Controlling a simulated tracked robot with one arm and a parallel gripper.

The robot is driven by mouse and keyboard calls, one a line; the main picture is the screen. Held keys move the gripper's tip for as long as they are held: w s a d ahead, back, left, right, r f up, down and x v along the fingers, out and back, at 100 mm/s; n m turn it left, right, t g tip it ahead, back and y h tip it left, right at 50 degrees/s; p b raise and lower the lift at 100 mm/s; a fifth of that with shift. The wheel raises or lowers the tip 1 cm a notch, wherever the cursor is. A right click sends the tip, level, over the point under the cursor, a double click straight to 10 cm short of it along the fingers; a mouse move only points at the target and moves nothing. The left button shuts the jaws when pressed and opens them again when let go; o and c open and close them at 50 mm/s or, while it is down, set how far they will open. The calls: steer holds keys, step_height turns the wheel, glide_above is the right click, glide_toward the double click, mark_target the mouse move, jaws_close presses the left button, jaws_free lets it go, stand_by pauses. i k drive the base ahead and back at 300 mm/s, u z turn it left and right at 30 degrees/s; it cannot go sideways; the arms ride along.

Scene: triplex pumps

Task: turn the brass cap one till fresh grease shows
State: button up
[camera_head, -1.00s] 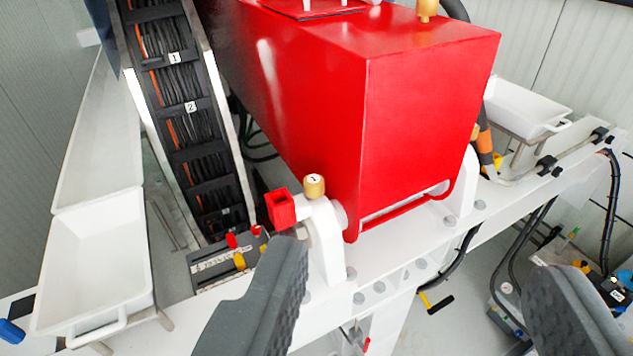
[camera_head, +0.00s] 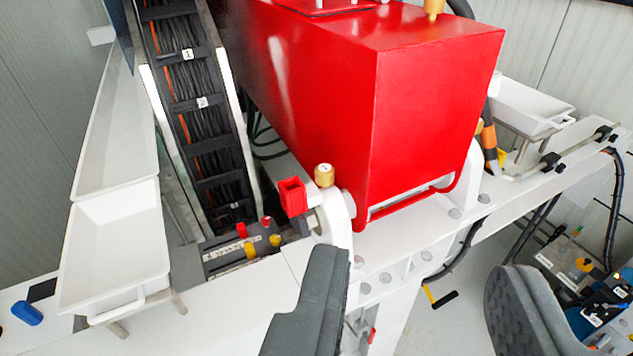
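The brass cap one (camera_head: 324,176) is a small upright brass cylinder with a dark mark on its top, too small here to read surely. It sits on top of the white bracket at the near left corner of the big red housing. No fresh grease can be made out at it. My gripper (camera_head: 421,266) is open and empty. Its two grey fingers stand wide apart at the bottom of the view, the left one below the cap and the right one well to the right. Neither finger touches the cap.
A red square socket (camera_head: 292,196) stands just left of the cap. The red housing (camera_head: 425,120) rises behind it. White trays (camera_head: 115,250) lie left, beside a cable rack (camera_head: 205,120). A black-and-yellow handle (camera_head: 440,298) hangs below the beam.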

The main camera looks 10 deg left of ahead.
mark_target(324, 172)
steer(key=z, duration=0.15)
steer(key=k, duration=0.25)
steer(key=u, duration=0.6)
steer(key=i, duration=1.1)
steer(key=u, duration=0.1)
